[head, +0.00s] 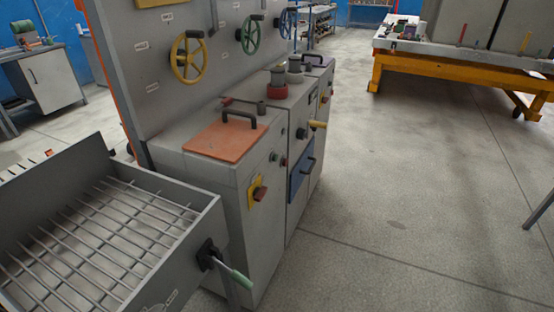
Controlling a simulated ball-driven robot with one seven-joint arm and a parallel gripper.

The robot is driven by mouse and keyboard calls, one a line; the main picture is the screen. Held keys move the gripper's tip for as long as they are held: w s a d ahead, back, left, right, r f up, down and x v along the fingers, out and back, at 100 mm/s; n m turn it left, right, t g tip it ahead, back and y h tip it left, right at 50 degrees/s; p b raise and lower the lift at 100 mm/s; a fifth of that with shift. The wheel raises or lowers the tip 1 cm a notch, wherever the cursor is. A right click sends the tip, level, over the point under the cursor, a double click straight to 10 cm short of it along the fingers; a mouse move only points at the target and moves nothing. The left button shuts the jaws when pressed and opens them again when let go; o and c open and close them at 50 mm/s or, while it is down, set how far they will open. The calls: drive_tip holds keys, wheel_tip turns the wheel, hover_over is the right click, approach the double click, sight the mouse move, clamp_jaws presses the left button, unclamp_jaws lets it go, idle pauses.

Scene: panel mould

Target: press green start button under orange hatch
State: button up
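The orange hatch (213,143) lies flat and closed on top of the nearest grey cabinet. A black handle (239,115) stands up at its far edge. No green start button shows; whatever is under the hatch is hidden. My gripper is not in this view.
A grey bin with a rod grid (100,240) and a green-handled lever (233,272) stands at the near left. The cabinet front has a red switch on a yellow plate (258,192). Yellow (188,58) and green (249,35) handwheels are on the panel.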

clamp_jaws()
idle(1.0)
